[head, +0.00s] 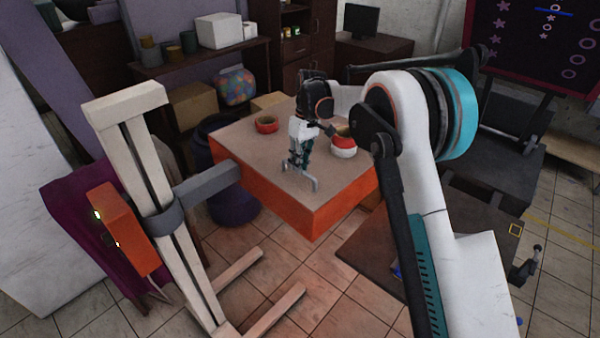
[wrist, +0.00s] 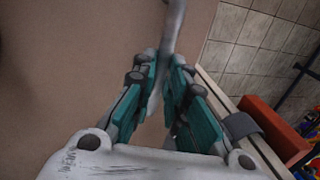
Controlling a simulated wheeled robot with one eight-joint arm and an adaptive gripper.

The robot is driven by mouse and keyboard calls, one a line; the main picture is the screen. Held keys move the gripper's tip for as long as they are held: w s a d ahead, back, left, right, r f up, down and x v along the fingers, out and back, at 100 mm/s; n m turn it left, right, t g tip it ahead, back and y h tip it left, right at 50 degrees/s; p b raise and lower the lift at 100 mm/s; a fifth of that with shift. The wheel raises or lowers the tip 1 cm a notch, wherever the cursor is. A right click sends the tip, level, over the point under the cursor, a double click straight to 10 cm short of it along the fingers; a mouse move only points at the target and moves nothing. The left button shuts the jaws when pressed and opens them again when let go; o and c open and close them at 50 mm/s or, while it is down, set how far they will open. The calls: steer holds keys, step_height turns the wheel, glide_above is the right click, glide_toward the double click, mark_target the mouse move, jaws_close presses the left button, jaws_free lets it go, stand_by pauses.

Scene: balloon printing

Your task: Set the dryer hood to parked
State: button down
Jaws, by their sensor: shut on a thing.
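A broad box with a beige top and orange sides (head: 325,217), which looks like the dryer hood, stands at the centre of the head view. A grey arm from a pale post (head: 150,190) reaches its left side. A grey bar handle (head: 300,175) rises at its front top edge. My gripper (head: 298,165) comes down on this handle and is shut on it. In the wrist view the teal fingers of my gripper (wrist: 165,75) close around the grey bar (wrist: 172,30). The beige top (wrist: 70,70) fills the left of that view. The fingers partly hide the bar.
Two red-and-white bowls, one at the back (head: 266,125) and one by my gripper (head: 343,147), show over the beige top. An orange control box (head: 124,228) is on the post. Tiled floor is open in front. A dark low table (head: 375,260) stands at right.

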steer(key=shift+w+a+n, duration=0.15)
steer(key=shift+w+n, duration=0.15)
steer(key=shift+w, duration=1.05)
steer(key=shift+r, duration=0.1)
steer(key=shift+w+r, duration=0.1)
steer(key=c, duration=1.6)
jaws_free()
steer(key=shift+c, duration=0.2)
steer(key=shift+o, duration=0.2)
steer(key=shift+w, duration=0.2)
steer(key=shift+s+a, duration=0.1)
steer(key=shift+s, duration=0.05)
step_height(320, 180, up, 12)
steer(key=w+d, duration=0.1)
steer(key=w, duration=0.1)
steer(key=shift+d+f, duration=0.25)
steer(key=shift+d, duration=0.05)
steer(key=shift+s, duration=0.1)
